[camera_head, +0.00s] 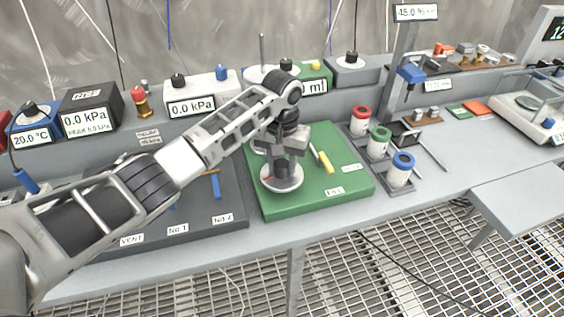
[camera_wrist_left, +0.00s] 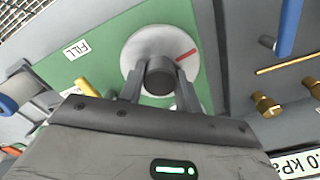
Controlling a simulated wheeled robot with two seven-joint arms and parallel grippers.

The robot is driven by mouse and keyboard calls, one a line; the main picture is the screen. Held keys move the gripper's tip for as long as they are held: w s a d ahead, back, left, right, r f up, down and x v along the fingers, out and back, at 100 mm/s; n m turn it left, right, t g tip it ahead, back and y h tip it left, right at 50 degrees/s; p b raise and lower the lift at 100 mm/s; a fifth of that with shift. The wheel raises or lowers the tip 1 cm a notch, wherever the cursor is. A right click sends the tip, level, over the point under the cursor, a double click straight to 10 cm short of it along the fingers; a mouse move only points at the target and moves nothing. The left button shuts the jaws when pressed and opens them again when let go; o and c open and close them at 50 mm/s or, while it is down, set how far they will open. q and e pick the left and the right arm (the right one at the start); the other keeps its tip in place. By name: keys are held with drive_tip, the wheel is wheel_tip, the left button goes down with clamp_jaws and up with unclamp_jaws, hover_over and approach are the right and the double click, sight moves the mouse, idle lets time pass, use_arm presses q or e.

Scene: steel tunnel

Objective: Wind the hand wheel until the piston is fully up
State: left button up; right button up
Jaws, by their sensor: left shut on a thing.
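The hand wheel (camera_head: 281,178) is a light grey disc on the green panel (camera_head: 352,186), partly hidden under my left gripper in the head view. My left gripper (camera_head: 288,160) points down over it. In the left wrist view the hand wheel (camera_wrist_left: 142,47) has a red mark on its rim and a dark round knob (camera_wrist_left: 160,76). My left gripper (camera_wrist_left: 158,84) is shut on that knob, one finger on each side. A yellow handle (camera_head: 323,160) lies on the panel right of the wheel. I cannot make out the piston. My right gripper is not in view.
A dark panel (camera_head: 228,208) with blue levers adjoins on the left. Jars with red, green and blue lids (camera_head: 402,161) stand right of the green panel. Boxes with displays (camera_head: 190,106) line the back. The bench front right of the jars is clear.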

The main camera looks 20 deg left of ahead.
sight(282, 163)
use_arm(q)
drive_tip(key=m, duration=0.4)
drive_tip(key=shift+m, duration=0.4)
drive_tip(key=m, duration=1)
drive_tip(key=shift+m, duration=0.4)
drive_tip(key=m, duration=0.4)
drive_tip(key=shift+m, duration=0.3)
drive_tip(key=o, duration=1)
drive_tip(key=shift+c, duration=0.2)
wheel_tip(282, 163, up, 16)
